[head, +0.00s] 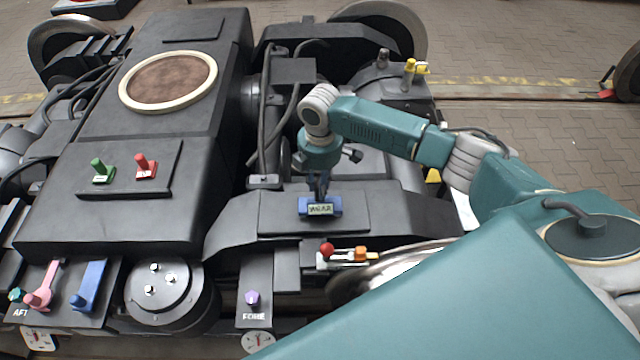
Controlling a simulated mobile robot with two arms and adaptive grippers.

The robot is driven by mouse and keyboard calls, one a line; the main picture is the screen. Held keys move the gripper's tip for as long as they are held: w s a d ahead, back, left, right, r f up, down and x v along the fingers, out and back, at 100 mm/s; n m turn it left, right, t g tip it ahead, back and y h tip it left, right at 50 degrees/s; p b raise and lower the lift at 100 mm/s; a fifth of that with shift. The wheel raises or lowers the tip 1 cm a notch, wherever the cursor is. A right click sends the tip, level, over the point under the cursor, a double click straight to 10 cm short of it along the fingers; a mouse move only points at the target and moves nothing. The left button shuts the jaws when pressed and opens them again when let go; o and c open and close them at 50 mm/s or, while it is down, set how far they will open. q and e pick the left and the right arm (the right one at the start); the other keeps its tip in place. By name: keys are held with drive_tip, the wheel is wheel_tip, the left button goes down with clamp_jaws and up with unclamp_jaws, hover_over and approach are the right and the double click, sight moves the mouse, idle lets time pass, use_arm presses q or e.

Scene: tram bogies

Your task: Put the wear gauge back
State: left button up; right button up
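The wear gauge (333,210) is a small blue block with a green label reading "WEAR". It is at a dark raised plate (278,213) on the bogie frame, in the middle of the head view. My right gripper (318,190) points down right at the gauge, its dark fingers close together and meeting the gauge's top from behind. The label side hides the fingertips, so I cannot tell whether they grip it, nor whether the gauge rests on the plate or is just above it. My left gripper is not in view.
A red-knobbed lever and an orange block (361,253) lie just in front of the plate. Green (101,170) and red (146,167) handles stand on the bogie at left. Pink (45,285) and blue (90,284) levers are at lower left. Cables (267,110) run behind the plate.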

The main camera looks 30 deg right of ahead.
drive_tip(key=o, duration=0.3)
wheel_tip(320, 180, up, 12)
drive_tip(key=shift+r, duration=0.15)
idle(0.4)
idle(0.5)
